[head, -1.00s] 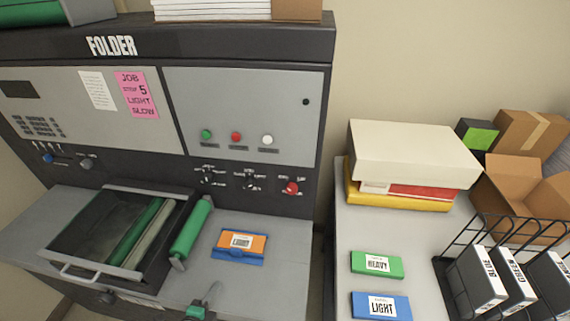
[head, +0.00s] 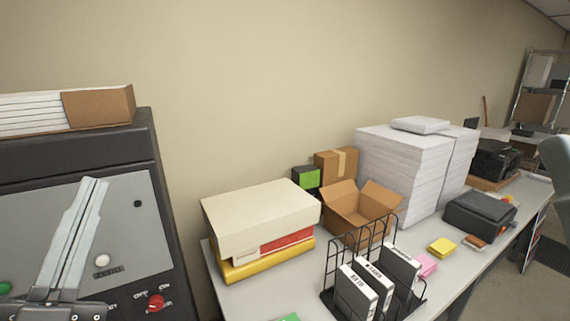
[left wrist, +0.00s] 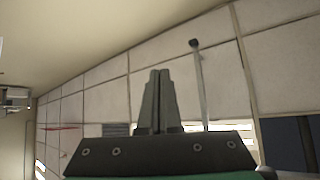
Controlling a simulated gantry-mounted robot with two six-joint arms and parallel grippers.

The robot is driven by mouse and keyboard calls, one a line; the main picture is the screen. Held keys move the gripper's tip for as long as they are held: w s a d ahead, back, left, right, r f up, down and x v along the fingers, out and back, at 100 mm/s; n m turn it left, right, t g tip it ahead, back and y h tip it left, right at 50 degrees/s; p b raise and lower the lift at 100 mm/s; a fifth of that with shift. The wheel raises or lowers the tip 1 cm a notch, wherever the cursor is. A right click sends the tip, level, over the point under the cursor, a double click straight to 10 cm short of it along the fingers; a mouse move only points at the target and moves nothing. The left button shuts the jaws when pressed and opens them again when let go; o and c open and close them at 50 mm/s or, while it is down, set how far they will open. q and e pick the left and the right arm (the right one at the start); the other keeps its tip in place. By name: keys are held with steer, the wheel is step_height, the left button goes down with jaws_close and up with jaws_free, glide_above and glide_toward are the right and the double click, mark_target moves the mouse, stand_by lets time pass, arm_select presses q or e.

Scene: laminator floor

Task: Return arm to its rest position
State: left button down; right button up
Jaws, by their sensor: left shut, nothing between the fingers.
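My left gripper (head: 95,182) is at the lower left of the head view, pointing up in front of the folder machine's grey panel (head: 140,235). Its two long fingers lie together with nothing between them. In the left wrist view the same gripper (left wrist: 158,72) is shut and empty, facing a tiled surface and pale walls, with no object near its tips. My right gripper is not in view.
A side table (head: 232,290) right of the folder holds stacked boxes (head: 260,215), an open carton (head: 360,205), a wire rack of binders (head: 330,265) and paper stacks (head: 400,175). A paper pile (head: 35,110) lies on the folder. The wall above is bare.

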arm_select(q)
steer(key=s+d+r+n+t+h, duration=0.2)
steer(key=s+d+r+n+h, duration=0.15)
steer(key=s+r+n, duration=0.3)
step_height(320, 180, up, 19)
steer(key=w+p, duration=0.1)
steer(key=p, duration=1.8)
steer(key=shift+a, duration=0.45)
steer(key=shift+r, duration=0.1)
stand_by(0.5)
